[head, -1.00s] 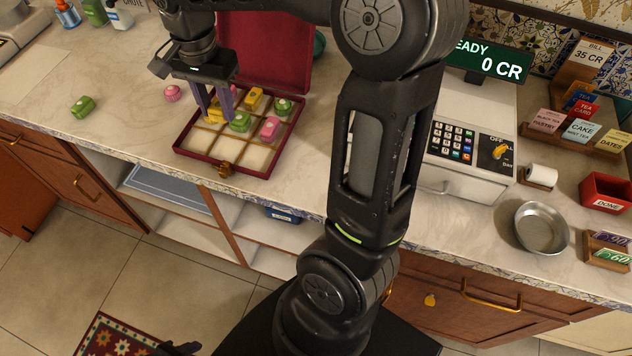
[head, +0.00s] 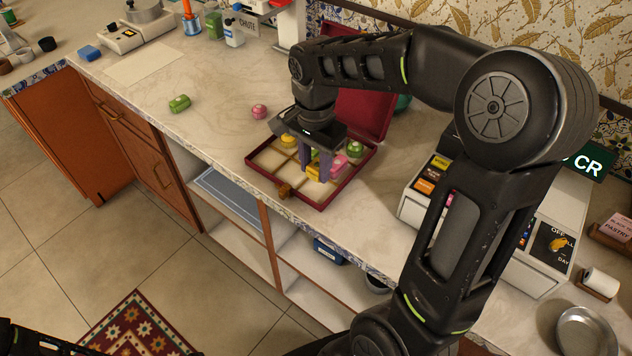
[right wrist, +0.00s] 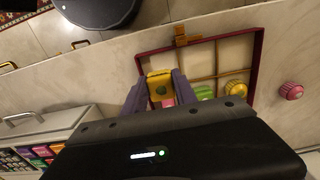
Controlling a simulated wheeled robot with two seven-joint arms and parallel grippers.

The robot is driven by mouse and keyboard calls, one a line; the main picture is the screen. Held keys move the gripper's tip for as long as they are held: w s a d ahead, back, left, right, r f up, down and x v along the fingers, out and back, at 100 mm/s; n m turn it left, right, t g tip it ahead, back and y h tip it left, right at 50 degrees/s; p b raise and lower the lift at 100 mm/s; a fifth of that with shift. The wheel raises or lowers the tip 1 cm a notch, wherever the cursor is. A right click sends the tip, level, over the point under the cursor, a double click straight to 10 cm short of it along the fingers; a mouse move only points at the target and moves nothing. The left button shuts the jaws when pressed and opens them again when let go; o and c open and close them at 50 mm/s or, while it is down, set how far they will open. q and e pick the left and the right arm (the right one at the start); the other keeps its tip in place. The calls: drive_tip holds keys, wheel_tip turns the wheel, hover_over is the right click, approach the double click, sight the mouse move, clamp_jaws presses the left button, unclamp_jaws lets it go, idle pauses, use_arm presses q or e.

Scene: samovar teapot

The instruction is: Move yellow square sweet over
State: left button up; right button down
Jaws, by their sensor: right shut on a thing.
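The yellow square sweet (right wrist: 160,88) is between the purple fingers of my right gripper (right wrist: 153,92) in the right wrist view. In the head view, my right gripper (head: 318,165) is low over the right front part of the red box, shut on the yellow square sweet (head: 312,173). I cannot tell whether the sweet touches the box floor. A pink sweet (head: 340,163) is close beside the fingers. At the lower left edge only a dark part of my left arm shows, and its jaws cannot be made out.
The divided red box (head: 345,190) has its lid open at the back. It holds a green sweet (head: 355,149) and a round yellow sweet (head: 288,140); its left front compartments look empty. A pink sweet (head: 259,111) and a green sweet (head: 179,103) lie on the counter.

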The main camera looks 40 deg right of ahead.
sight(316, 193)
drive_tip(key=shift+f, duration=0.8)
drive_tip(key=shift+f, duration=1.9)
drive_tip(key=shift+f, duration=0.1)
drive_tip(key=c, duration=1.3)
unclamp_jaws()
drive_tip(key=shift+o, duration=0.2)
wheel_tip(316, 193, up, 12)
drive_tip(key=shift+r, duration=0.15)
